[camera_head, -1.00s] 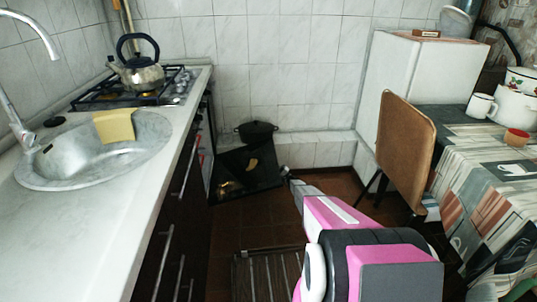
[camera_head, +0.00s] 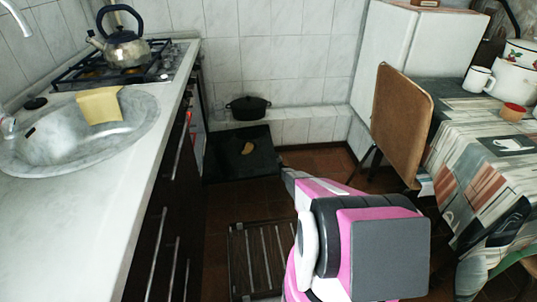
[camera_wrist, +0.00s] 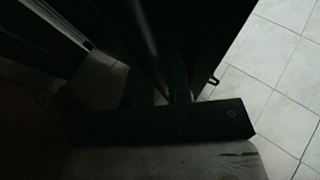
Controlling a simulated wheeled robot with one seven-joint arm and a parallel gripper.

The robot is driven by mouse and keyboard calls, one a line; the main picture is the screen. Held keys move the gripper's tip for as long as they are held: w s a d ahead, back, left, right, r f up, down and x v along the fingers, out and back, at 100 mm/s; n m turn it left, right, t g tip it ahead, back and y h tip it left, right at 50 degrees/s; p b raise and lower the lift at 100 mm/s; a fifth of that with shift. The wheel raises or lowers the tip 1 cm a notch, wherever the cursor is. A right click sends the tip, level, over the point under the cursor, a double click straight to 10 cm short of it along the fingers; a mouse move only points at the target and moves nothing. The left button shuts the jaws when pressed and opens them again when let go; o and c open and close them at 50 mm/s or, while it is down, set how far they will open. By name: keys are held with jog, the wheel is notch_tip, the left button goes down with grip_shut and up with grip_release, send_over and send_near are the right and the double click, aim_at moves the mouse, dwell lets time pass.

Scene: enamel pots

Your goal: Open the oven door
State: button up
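The oven door (camera_head: 225,158) is a dark panel folded down low over the floor at the far end of the counter, so the oven stands open. A small yellowish-brown patch shows on it; I cannot tell if it is an object or a reflection. The end of my arm with my gripper (camera_head: 285,172) is at the door's near right corner. In the wrist view a large dark panel fills the upper middle, with pale tiles to its right. That view is too dark to show clear fingertips or whether they hold the door edge.
A black pot (camera_head: 248,107) stands on the tiled ledge behind the door. The counter (camera_head: 105,160) with drawer handles lines the left, with a kettle (camera_head: 123,47) on the hob. A brown chair (camera_head: 403,118) and table stand right. A slatted mat (camera_head: 262,255) lies on the floor.

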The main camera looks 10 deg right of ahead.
jog(key=o, duration=0.3)
jog(key=shift+a, duration=0.4)
jog(key=shift+o, duration=0.2)
jog(key=shift+d, duration=0.1)
jog(key=shift+d, duration=0.3)
jog(key=v, duration=0.7)
jog(key=shift+f, duration=0.2)
